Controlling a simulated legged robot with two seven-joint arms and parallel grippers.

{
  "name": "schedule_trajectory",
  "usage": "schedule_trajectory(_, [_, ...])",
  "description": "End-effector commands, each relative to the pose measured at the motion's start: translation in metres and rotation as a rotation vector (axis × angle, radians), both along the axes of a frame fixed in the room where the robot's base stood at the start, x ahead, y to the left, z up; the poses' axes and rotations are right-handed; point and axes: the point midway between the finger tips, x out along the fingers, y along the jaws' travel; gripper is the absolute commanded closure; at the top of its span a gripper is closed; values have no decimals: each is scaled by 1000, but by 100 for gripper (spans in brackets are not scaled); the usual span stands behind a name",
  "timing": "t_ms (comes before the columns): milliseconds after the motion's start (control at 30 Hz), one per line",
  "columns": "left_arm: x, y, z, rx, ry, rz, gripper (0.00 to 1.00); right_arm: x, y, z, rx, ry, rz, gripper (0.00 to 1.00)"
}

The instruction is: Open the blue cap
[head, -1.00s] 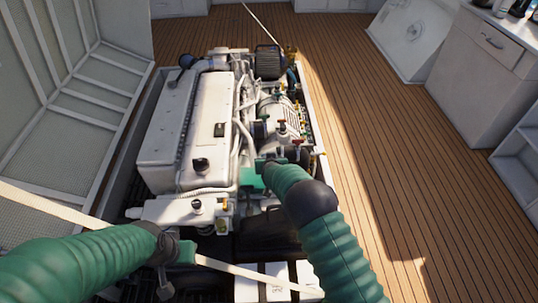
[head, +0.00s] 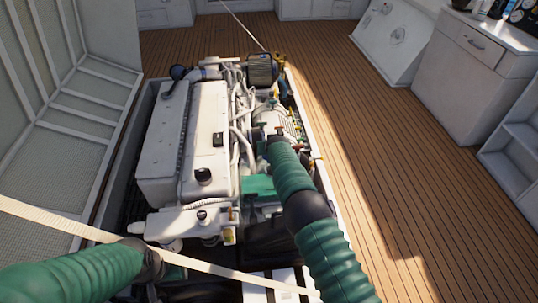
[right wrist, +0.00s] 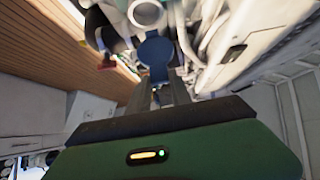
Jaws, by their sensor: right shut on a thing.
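The blue cap (right wrist: 155,49) shows in the right wrist view as a round, flat blue disc with a narrower part below it. My right gripper (right wrist: 160,80) is shut on it, with the fingers at its lower part. In the head view my right arm reaches over the right side of the white engine (head: 186,140), and its green sleeve hides the cap and the fingertips. My left gripper (head: 176,272) is low at the left, in front of the engine and near a pale strap. Its fingers are too unclear to tell open from shut.
The pale strap (head: 222,271) crosses the front of the hatch. The raised hatch cover (head: 60,110) stands at the left. Pipes and red-handled valves crowd the engine's right side. Wooden deck (head: 375,180) lies clear to the right, with white cabinets (head: 480,80) beyond.

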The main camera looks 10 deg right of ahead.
Motion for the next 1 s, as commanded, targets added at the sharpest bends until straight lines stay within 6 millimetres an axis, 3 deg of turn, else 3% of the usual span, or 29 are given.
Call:
schedule_trajectory(633, [0, 0, -7, 0, 0, 0, 64, 11, 0, 10, 1, -20, 1, 100])
schedule_trajectory(667, [0, 0, -7, 0, 0, 0, 64, 11, 0, 10, 1, -20, 1, 72])
schedule_trajectory(800, [0, 0, -7, 0, 0, 0, 64, 9, 0, 7, 0, -14, 0, 54])
schedule_trajectory(1000, [0, 0, -7, 0, 0, 0, 64, 8, 0, 5, 0, -9, 0, 53])
